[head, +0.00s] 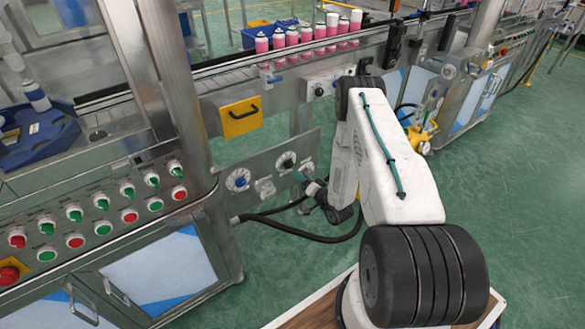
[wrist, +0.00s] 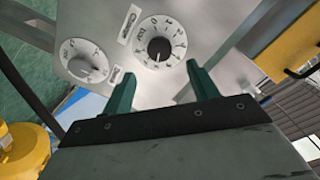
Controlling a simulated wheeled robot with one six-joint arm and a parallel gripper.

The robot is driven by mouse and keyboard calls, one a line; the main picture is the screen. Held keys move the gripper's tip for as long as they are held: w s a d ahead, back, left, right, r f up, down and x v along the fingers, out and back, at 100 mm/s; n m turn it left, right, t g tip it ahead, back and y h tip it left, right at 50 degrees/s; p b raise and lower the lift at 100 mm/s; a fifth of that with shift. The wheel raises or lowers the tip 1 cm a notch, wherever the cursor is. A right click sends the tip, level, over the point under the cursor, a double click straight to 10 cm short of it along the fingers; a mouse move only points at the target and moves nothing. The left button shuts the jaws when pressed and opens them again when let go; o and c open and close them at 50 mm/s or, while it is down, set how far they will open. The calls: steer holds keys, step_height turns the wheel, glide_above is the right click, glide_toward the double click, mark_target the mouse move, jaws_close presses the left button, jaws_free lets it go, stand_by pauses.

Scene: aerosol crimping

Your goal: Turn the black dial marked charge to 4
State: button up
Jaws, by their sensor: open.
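A black dial (head: 287,162) with a pale numbered ring sits on the grey metal panel, above and left of my gripper in the head view. In the wrist view a dark-knobbed dial (wrist: 159,47) on a white numbered ring lies just beyond my fingertips, roughly between them. In the head view my gripper (head: 299,176) is small, close to the panel, and partly hidden by my wrist.
A blue-knobbed dial (head: 238,179) is left of the black one. Another white-ringed dial (wrist: 86,62) shows left in the wrist view. A yellow plate (head: 240,117) with a black handle is above. Black hoses (head: 310,237) run below. Pink cans (head: 292,37) line the conveyor.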

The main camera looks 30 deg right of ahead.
mark_target(290, 165)
steer(key=w, duration=0.7)
steer(key=shift+w+a, duration=0.15)
steer(key=shift+w, duration=0.15)
steer(key=c, duration=1)
